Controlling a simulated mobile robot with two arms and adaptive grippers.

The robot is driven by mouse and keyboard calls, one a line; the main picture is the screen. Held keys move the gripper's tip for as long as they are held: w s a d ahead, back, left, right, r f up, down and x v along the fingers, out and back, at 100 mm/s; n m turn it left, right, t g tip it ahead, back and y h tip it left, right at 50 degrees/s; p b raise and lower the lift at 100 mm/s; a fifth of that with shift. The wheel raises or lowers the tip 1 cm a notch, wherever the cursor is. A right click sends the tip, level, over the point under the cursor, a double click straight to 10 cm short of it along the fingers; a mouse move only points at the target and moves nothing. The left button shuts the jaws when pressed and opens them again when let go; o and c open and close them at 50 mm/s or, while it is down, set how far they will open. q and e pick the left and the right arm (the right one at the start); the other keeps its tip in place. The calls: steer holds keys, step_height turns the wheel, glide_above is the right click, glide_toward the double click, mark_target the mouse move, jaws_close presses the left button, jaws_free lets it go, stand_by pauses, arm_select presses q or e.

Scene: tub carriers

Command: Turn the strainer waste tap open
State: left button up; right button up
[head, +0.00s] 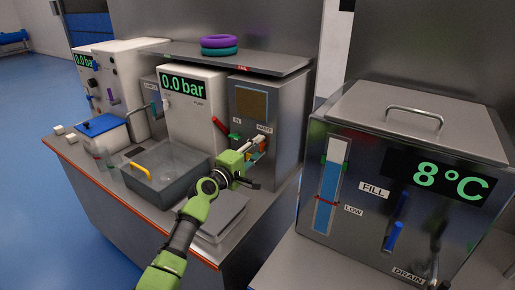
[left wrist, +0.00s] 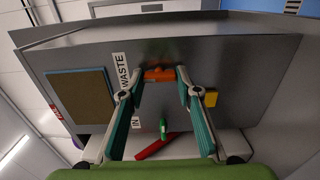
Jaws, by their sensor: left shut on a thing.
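The strainer is a grey metal box with a brown window (head: 251,103) and labels reading IN and WASTE (head: 264,129). The window (left wrist: 82,96) and the WASTE label (left wrist: 125,77) also show in the left wrist view. An orange waste tap handle (left wrist: 159,74) lies across the strainer's face beside the WASTE label. My left gripper (left wrist: 159,76) is shut on it, one finger at each end. In the head view my left gripper (head: 255,150) reaches the strainer's lower front and partly hides the tap. My right gripper is not in view.
A red lever (head: 220,126) is by the IN label, left of my gripper. A yellow part (left wrist: 210,97) is beside one finger. A grey tub with a yellow handle (head: 141,170) stands at left. A steel tank reading 8°C (head: 345,125) stands at right.

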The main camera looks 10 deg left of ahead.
arm_select(q)
steer(key=shift+f, duration=0.1)
steer(key=o, duration=1.1)
steer(key=shift+s, duration=0.1)
steer(key=v, duration=1.2)
steer(key=shift+a, duration=0.1)
